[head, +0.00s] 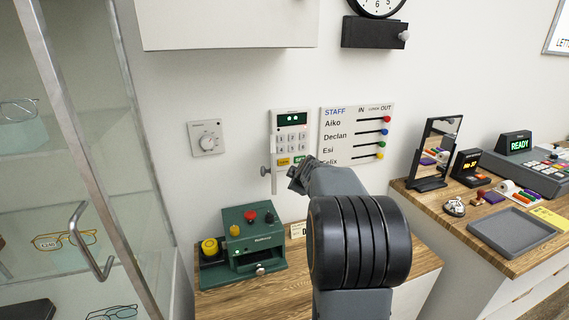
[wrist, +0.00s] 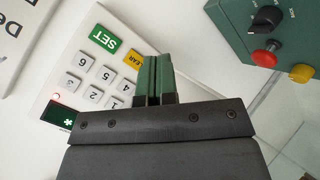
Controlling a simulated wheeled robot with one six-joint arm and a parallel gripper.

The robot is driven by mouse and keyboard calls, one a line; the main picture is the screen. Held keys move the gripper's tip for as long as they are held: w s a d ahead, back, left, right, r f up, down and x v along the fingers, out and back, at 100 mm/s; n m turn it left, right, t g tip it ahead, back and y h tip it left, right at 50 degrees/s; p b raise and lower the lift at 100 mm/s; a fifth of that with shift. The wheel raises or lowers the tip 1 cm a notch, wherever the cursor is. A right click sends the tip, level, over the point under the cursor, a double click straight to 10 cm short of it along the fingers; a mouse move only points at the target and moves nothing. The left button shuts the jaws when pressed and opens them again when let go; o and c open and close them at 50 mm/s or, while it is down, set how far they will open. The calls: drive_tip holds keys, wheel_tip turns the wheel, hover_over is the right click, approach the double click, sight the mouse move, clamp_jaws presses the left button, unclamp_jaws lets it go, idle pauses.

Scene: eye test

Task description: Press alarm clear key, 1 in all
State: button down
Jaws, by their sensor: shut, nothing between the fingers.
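The white alarm keypad (head: 291,138) is mounted on the wall, with a dark display, several pale number keys and two coloured keys at the bottom. The yellow clear key (head: 284,161) is lower left, beside the green SET key (head: 299,159). In the wrist view the yellow key (wrist: 133,59) is partly hidden by my fingers, which leave only part of its lettering showing. My gripper (wrist: 156,58) is shut and empty, its green-padded fingertips beside and over the key's edge; I cannot tell if they touch it.
A green machine (head: 250,238) with red and yellow knobs stands on the wooden counter below. A glass cabinet with a metal handle (head: 92,242) is at the left.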

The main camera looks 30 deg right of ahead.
sight(284, 162)
drive_tip(key=w+d+p, duration=0.2)
drive_tip(key=w+p, duration=0.5)
drive_tip(key=w, duration=0.1)
drive_tip(key=shift+w, duration=0.25)
drive_tip(key=shift+w+d, duration=0.1)
idle(2.3)
drive_tip(key=shift+w, duration=0.3)
drive_tip(key=shift+w+d, duration=0.15)
drive_tip(key=shift+w, duration=0.2)
idle(0.7)
drive_tip(key=shift+s, duration=0.15)
drive_tip(key=shift+s+a+b, duration=0.2)
drive_tip(key=shift+s+b, duration=0.4)
drive_tip(key=shift+b, duration=0.3)
